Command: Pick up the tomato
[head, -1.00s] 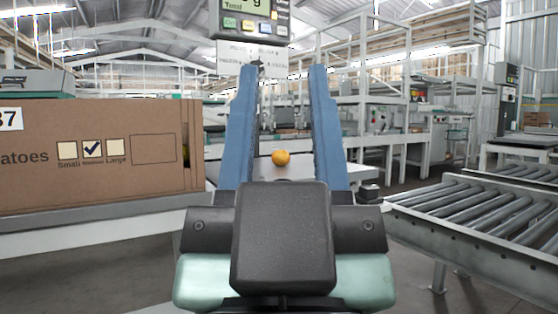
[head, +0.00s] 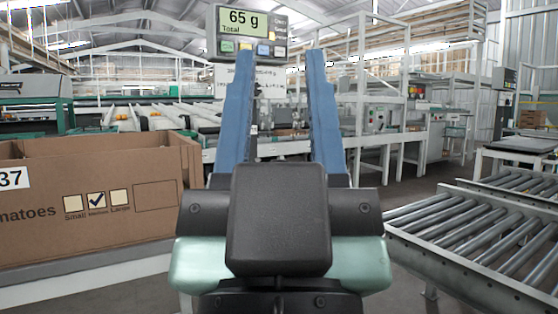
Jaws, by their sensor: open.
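My gripper (head: 280,64) shows from behind, with its two long blue fingers pointing up and forward. The fingers are wide apart and nothing shows between them except the background. No tomato can be made out now. The place below the fingers is covered by my dark gripper body, so a tomato there would be hidden. A scale display (head: 247,22) beyond the fingertips reads 65 g, Total.
An open cardboard box (head: 95,200) with size marks stands on the left on a pale bench edge (head: 100,282). Roller conveyors (head: 470,225) stand on the right. White racks and sorting machinery fill the background. A strip of floor shows between conveyor and gripper.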

